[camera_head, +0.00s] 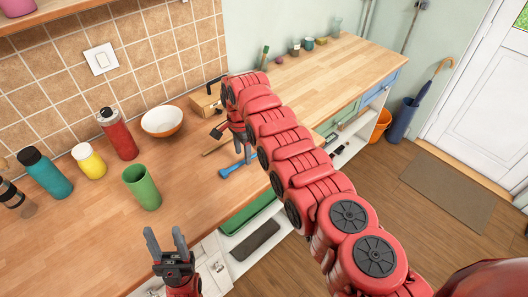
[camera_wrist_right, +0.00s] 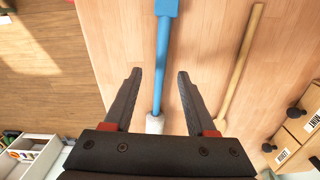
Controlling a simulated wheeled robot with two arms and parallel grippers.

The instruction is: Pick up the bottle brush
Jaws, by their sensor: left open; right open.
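A blue tool with a wide blue end and a white tip, which looks like the bottle brush (camera_head: 236,166), lies on the wooden counter below my right gripper. In the right wrist view the blue shaft of the bottle brush (camera_wrist_right: 162,55) runs between the fingers, and its white tip is near the gripper's palm. My right gripper (camera_wrist_right: 160,72) is open, with one finger on either side of the shaft and no visible contact. In the head view the right arm partly hides it. My left gripper (camera_head: 164,230) is open and empty at the counter's front edge.
A wooden stick (camera_wrist_right: 243,60) lies beside the brush. Small drawer boxes (camera_wrist_right: 295,140) stand nearby.

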